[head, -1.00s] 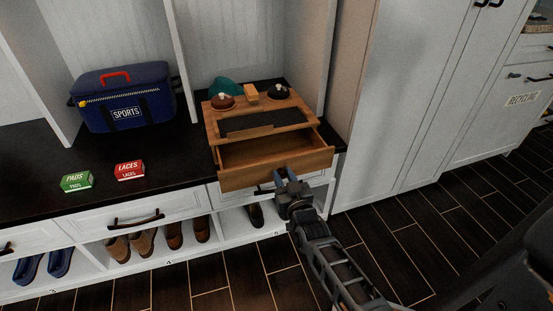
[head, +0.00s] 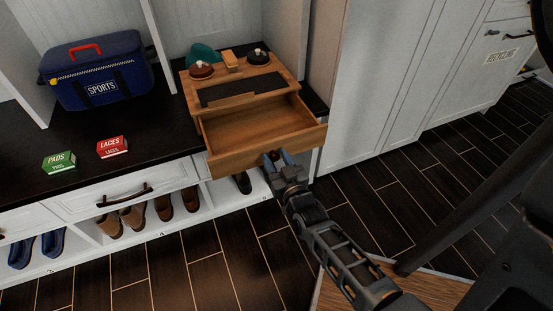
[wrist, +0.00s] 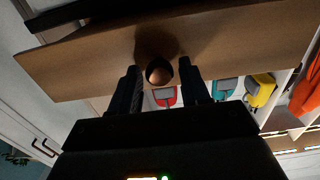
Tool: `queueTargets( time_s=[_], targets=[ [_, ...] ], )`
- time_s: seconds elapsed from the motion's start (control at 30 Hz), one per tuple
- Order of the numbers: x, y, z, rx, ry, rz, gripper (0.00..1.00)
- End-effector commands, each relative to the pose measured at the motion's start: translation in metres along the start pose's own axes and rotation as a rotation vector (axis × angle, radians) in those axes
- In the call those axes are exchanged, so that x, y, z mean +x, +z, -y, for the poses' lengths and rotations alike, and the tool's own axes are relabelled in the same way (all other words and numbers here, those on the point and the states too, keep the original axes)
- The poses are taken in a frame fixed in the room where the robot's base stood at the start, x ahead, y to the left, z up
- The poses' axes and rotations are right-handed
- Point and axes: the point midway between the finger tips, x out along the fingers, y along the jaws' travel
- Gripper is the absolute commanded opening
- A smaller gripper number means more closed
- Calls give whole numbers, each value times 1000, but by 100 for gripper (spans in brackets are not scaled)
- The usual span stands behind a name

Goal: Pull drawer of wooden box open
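The wooden box (head: 284,78) stands on the dark bench top with its drawer (head: 250,128) pulled well out. The inside that shows is empty. My gripper (head: 279,158) is at the drawer front, with its fingers on either side of the small round knob (head: 274,154). The wrist view shows the knob (wrist: 159,72) between the two fingers (wrist: 160,80), close to both, below the drawer front (wrist: 230,45).
A blue sports bag (head: 98,75), a green pads box (head: 59,162) and a red laces box (head: 112,147) stand on the bench top (head: 150,125) to the left. Shoes sit in cubbies below. White cabinets (head: 410,70) stand at right. Dark floor (head: 370,200) is clear.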

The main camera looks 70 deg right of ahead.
Motion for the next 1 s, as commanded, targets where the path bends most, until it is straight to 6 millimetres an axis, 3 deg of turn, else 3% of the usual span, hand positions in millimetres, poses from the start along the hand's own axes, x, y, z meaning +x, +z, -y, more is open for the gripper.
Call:
queueTargets(
  time_s=[0.37,0.8,1.0],
  targets=[
    [-3,0,0,0,0,2,55],
    [-66,1,0,0,-1,2,55],
    [-78,0,0,0,0,1,55]
  ],
)
